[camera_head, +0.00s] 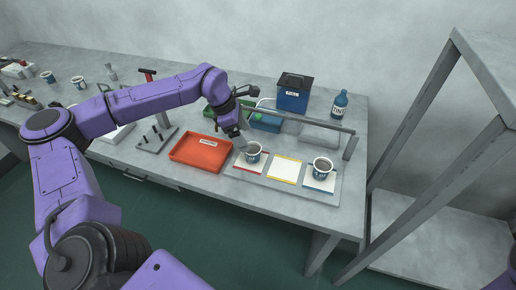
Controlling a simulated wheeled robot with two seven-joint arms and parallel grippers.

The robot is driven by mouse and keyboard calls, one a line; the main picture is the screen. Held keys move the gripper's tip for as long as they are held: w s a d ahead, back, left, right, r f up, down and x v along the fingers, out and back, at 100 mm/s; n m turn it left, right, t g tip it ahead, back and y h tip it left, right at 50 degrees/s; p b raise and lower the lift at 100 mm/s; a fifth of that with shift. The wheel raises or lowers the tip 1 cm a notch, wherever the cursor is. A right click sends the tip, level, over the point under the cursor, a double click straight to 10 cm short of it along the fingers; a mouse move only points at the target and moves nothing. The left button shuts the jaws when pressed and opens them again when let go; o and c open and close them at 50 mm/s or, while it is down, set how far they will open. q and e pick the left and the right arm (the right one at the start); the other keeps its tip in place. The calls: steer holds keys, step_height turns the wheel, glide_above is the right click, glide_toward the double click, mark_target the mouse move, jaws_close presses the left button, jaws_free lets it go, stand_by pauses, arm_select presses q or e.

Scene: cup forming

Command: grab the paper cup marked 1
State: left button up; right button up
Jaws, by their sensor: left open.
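A white and blue cup (253,153) with dark contents stands on a red-edged card on the bench. A similar cup (322,168) stands on a blue-edged card to its right. No number 1 can be read on either cup at this size. My left gripper (242,141) is open and points down just above and left of the cup on the red-edged card. Whether its fingertips touch that cup cannot be told. My right gripper is not in view.
A yellow-edged card (286,169) lies bare between the cups. An orange tray (201,152) is left of them. Behind are a blue bin (293,93), a dark bottle (340,104) and a raised metal bar (305,122). A grey metal frame (420,130) stands at right.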

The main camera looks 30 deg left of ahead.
mark_target(254, 152)
arm_select(q)
steer(key=p+x, duration=0.2)
steer(key=x, duration=0.6)
steer(key=shift+s+d, duration=0.1)
steer(key=shift+d, duration=0.1)
steer(key=shift+f, duration=0.3)
steer(key=c, duration=1)
